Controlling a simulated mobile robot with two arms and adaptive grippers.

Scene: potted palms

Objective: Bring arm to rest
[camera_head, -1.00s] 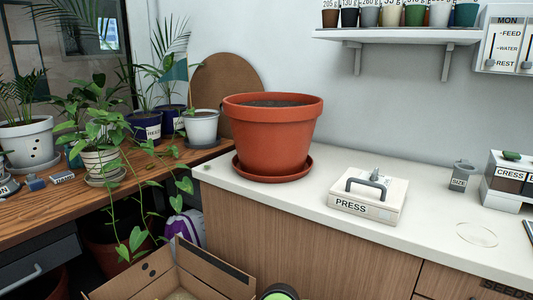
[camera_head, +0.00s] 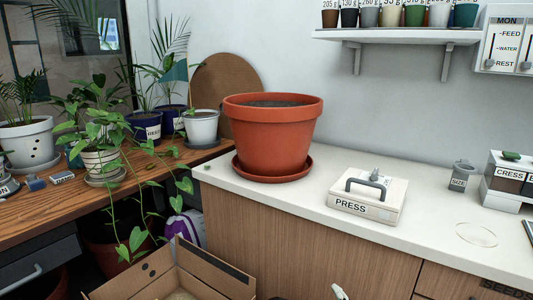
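Neither of my grippers can be made out in the head view. A small pale piece (camera_head: 338,292) shows at the bottom edge, in front of the wooden cabinet; too little of it shows to tell what it is. A large terracotta pot (camera_head: 272,135) filled with dark soil stands upright in its saucer (camera_head: 272,176) on the white counter (camera_head: 322,192).
A box labelled PRESS (camera_head: 368,196) with a grey handle sits right of the pot. An open cardboard box (camera_head: 215,272) is below the counter. Potted plants stand on the wooden bench (camera_head: 60,205) at left. A shelf (camera_head: 400,36) of small pots hangs above.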

